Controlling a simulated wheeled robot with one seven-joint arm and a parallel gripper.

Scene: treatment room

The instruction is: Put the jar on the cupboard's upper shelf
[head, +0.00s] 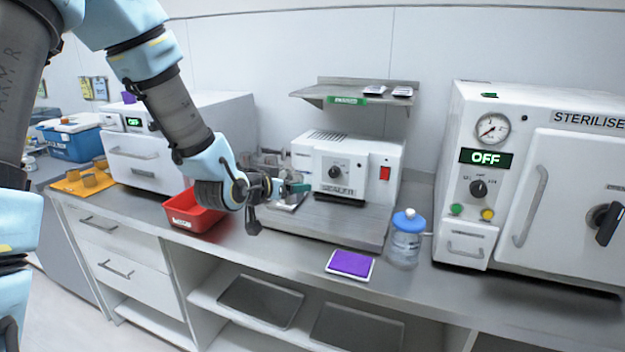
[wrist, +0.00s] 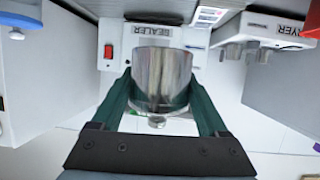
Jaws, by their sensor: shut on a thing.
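My gripper (head: 296,187) is above the counter, in front of the sealer. In the wrist view my gripper (wrist: 160,88) has its two green fingers shut on a shiny steel jar (wrist: 162,75), one finger on each side. The jar has a small knob and shows upside down in that view. In the head view it is hard to make out behind the gripper. An open cupboard (head: 197,298) under the counter holds dark trays on a shelf. I cannot tell whether this is the task's cupboard.
The white sealer (head: 350,160) stands behind the gripper, under a wall shelf (head: 335,92). A red bin (head: 180,219) is to the left. A blue-lidded clear container (head: 405,245) and a purple-topped pad (head: 350,264) are to the right. The steriliser (head: 500,130) stands at far right.

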